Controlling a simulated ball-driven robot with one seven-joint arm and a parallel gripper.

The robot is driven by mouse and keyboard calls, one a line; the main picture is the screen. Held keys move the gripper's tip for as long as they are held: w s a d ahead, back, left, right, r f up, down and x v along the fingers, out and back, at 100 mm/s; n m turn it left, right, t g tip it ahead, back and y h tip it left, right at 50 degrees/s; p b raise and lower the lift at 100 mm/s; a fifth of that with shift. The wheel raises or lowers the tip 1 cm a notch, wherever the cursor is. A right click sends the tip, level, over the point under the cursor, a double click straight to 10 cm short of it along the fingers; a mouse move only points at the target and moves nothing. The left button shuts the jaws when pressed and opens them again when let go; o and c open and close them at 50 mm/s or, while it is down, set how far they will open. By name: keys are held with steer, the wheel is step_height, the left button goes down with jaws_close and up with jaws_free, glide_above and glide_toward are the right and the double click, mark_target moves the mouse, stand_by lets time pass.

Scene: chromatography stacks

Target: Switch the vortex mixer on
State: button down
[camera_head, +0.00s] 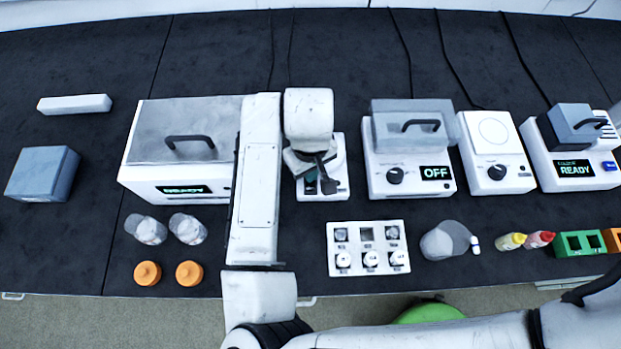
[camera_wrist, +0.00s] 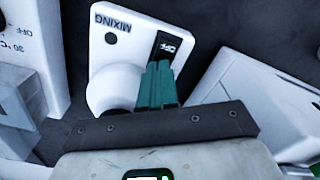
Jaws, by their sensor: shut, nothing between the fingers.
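The vortex mixer (camera_head: 337,184) is a small white device in the middle of the bench, partly hidden under my arm in the head view. In the wrist view, its white top (camera_wrist: 125,62) carries the word MIXING, a dark round lamp (camera_wrist: 110,38) and a black rocker switch (camera_wrist: 172,44) reading OFF. A rounded white part (camera_wrist: 112,90) stands beside the switch. My gripper (camera_wrist: 159,68) has teal fingers shut together, with nothing between them. The tips are right by the switch's lower end in the wrist view; I cannot tell whether they touch it.
To the left is a large white lidded unit (camera_head: 150,185) showing READY. Close on the right stands a lidded device (camera_head: 410,182) with a knob and an OFF display. A white panel (camera_head: 365,259) lies in front. Orange caps (camera_head: 147,273) and clear jars (camera_head: 187,229) stand front left.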

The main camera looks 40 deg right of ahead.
steer(key=shift+f, duration=0.2)
steer(key=shift+r, duration=0.1)
step_height(320, 180, up, 7)
steer(key=p, duration=0.6)
stand_by(0.7)
